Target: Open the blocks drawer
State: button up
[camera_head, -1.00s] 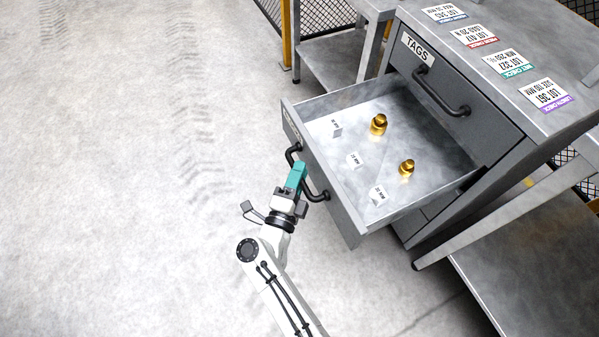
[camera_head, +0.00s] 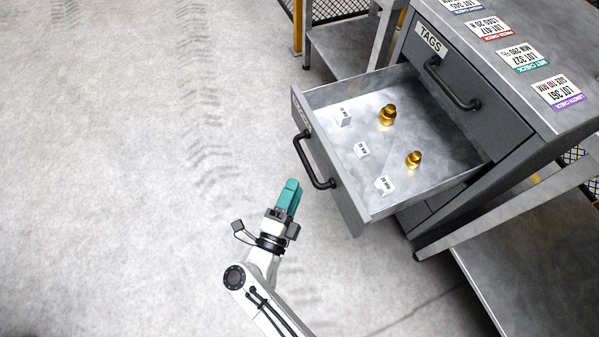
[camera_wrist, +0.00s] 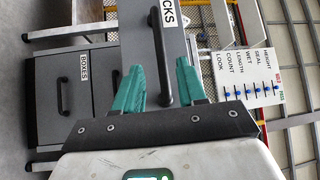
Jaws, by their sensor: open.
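The blocks drawer (camera_head: 345,190) stands pulled out of the grey cabinet in the head view, with its inside showing. It holds two brass-coloured pieces, one farther back (camera_head: 387,115) and one nearer (camera_head: 413,159), and several small white labelled markers. Its dark bar handle (camera_head: 314,162) is on the front face. My gripper (camera_head: 289,192) has teal fingers and is off the handle, below and left of it. In the wrist view, the open fingers (camera_wrist: 160,88) appear either side of the handle (camera_wrist: 160,58), and the drawer label, partly cut off, reads "CKS".
The TAGS drawer (camera_head: 455,88) above is shut. Lot cards (camera_head: 558,93) lie on the cabinet top. A metal bench (camera_head: 525,255) is at the right. Open concrete floor lies left. The wrist view shows a check board (camera_wrist: 248,75) at right.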

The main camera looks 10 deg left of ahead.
jog(key=shift+s+a+f, duration=0.15)
jog(key=shift+s, duration=0.9)
